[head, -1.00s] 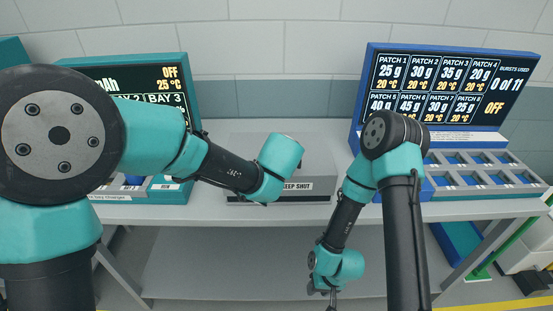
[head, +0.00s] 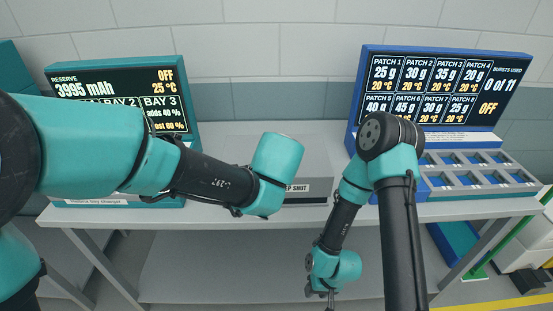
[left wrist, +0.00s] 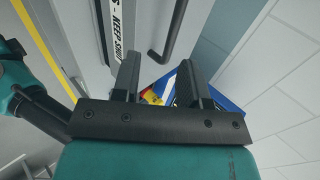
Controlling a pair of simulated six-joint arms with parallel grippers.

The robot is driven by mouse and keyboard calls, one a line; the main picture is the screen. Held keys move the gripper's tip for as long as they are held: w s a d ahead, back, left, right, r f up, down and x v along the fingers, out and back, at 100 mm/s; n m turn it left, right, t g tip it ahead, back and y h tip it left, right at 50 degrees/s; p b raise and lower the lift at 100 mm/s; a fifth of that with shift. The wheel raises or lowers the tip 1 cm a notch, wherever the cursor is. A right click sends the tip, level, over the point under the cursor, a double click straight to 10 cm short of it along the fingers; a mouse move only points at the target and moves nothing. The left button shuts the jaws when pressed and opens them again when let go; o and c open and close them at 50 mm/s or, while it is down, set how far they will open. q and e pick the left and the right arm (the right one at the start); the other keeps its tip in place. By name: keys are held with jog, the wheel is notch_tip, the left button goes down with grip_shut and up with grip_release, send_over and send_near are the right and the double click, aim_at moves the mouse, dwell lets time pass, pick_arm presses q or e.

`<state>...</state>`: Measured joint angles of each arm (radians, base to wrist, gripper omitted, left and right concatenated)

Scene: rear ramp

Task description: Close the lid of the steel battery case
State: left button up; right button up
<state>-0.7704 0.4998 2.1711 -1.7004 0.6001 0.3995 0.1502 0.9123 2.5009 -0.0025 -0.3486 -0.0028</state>
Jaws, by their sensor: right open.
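The grey steel battery case (head: 318,165) stands mid-table, with a label ending in "SHUT" on its front. My left arm covers its left part, and I cannot tell how far its lid is open. The left wrist view shows the "KEEP SHUT" label (left wrist: 119,28) and a dark bar handle (left wrist: 178,28) beside it. My left gripper (left wrist: 158,82) has its two fingers apart with nothing held between them. In the head view it is hidden behind my teal wrist. My right gripper (head: 321,291) is open and low, in front of the table, away from the case.
A teal charger with a screen (head: 120,85) stands at the left of the table (head: 110,214). A blue unit with a patch display (head: 440,90) and a slotted tray (head: 480,172) stands at the right. A lower shelf (head: 220,262) is under the tabletop.

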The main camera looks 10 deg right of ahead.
pick_arm(q)
jog(key=v, duration=1)
jog(key=shift+w+r, duration=0.1)
jog(key=w+a+f+n+g, duration=0.1)
jog(key=a+f+n+g, duration=0.45)
jog(key=f, duration=0.85)
jog(key=w+a+f+n+g, duration=0.2)
jog(key=a+f, duration=0.7)
jog(key=f, duration=0.4)
jog(key=s+a+f+n+h, duration=0.1)
jog(key=s+a+f+n, duration=0.5)
jog(key=a+f, duration=0.3)
jog(key=s+a+f+n, duration=0.6)
jog(key=a+f+n, duration=0.2)
jog(key=f, duration=0.5)
jog(key=shift+s+a+f+n+g+h, duration=0.25)
jog(key=shift+a+n+g+h, duration=0.15)
jog(key=shift+a, duration=0.8)
